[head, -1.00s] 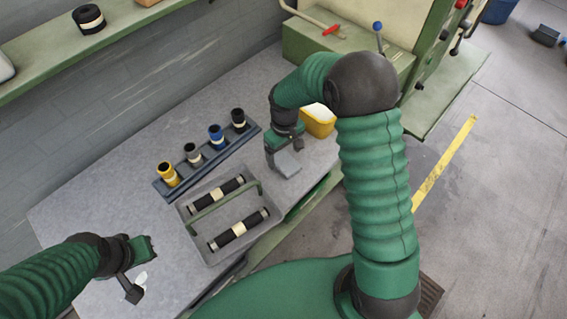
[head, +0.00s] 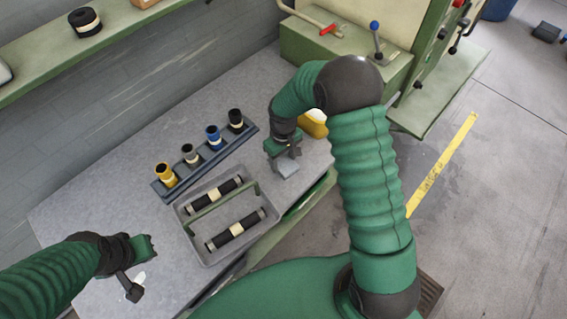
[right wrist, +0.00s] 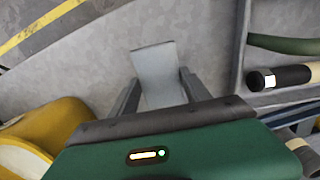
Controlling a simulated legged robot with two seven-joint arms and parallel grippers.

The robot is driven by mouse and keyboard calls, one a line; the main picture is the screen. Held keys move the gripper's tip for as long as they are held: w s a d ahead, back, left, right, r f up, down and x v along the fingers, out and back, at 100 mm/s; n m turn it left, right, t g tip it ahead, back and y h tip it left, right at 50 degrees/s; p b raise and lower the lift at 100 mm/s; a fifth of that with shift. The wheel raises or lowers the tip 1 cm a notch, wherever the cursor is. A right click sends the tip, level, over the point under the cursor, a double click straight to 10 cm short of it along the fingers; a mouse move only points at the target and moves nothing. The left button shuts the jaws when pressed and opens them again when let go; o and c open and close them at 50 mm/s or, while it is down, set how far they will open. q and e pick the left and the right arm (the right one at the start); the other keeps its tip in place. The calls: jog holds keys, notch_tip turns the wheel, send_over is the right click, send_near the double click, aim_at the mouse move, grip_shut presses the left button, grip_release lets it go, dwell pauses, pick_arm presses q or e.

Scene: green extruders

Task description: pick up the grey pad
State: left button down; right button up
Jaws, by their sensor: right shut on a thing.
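The grey pad (head: 289,167) is a small flat light-grey piece at the right part of the grey table, left of the yellow container. My right gripper (head: 285,154) points down over it and is shut on it. In the right wrist view the pad (right wrist: 157,72) sticks out from between the two fingers (right wrist: 159,95). I cannot tell whether the pad touches the table. My left gripper (head: 142,270) is open at the table's near left, with a small white thing (head: 140,277) beside its fingers.
A grey tray (head: 212,262) with two black rollers and a green handle stands left of the pad. Behind it is a dark rack (head: 196,178) with several coloured cylinders. The yellow container (head: 314,124) stands close on the right, before the green machine (head: 330,60).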

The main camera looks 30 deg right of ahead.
aim_at(283, 162)
jog(key=shift+r, duration=0.25)
notch_tip(283, 162, up, 9)
jog(key=shift+r, duration=0.15)
